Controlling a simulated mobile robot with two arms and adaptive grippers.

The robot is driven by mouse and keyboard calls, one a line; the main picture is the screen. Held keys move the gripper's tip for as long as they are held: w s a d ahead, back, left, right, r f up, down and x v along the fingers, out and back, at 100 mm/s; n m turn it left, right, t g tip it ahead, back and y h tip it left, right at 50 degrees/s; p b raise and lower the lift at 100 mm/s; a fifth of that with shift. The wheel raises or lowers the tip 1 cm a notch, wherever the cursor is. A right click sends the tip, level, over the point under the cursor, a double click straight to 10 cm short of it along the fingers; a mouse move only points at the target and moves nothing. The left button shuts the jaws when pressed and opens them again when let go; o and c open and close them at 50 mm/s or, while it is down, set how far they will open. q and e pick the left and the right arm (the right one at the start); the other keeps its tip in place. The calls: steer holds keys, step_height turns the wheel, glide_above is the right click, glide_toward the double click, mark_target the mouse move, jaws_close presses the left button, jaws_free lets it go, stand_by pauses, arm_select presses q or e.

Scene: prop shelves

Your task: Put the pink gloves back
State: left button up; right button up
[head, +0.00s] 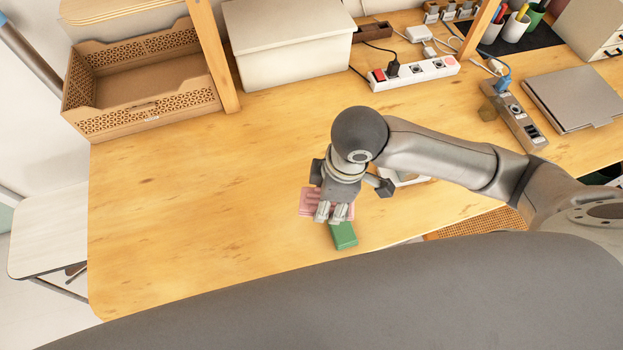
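The pink gloves (307,203) lie on the wooden table near its front edge, partly hidden under my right gripper. My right gripper (334,212) points down over the gloves from the right. Its fingertips overlap the gloves' right side in the head view. I cannot tell whether it touches them or whether its fingers are open or shut. My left gripper is not in view.
A green block (343,236) lies right beside the gloves. An open brown crate (150,123) stands at the back left, a lidded box (290,60) and a power strip (415,74) behind. A closed laptop (577,98) lies at right.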

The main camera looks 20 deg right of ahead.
steer(key=w+f, duration=0.3)
steer(key=w, duration=0.1)
steer(key=w+d+f+p, duration=0.1)
steer(key=w+f, duration=0.1)
steer(key=w, duration=0.2)
steer(key=w+d+f+p, duration=0.1)
steer(key=w+f, duration=0.2)
steer(key=w, duration=0.1)
steer(key=shift+w+d+f, duration=0.15)
steer(key=shift+w+f, duration=0.15)
steer(key=shift+w+d+f, duration=0.1)
steer(key=shift+w+f, duration=0.4)
steer(key=shift+f, duration=1.7)
steer(key=shift+f, duration=0.1)
steer(key=o, duration=0.9)
step_height(320, 180, up, 12)
steer(key=d, duration=0.1)
steer(key=shift+s+d+b, duration=0.2)
steer(key=shift+s+b, duration=0.1)
steer(key=shift+b, duration=0.05)
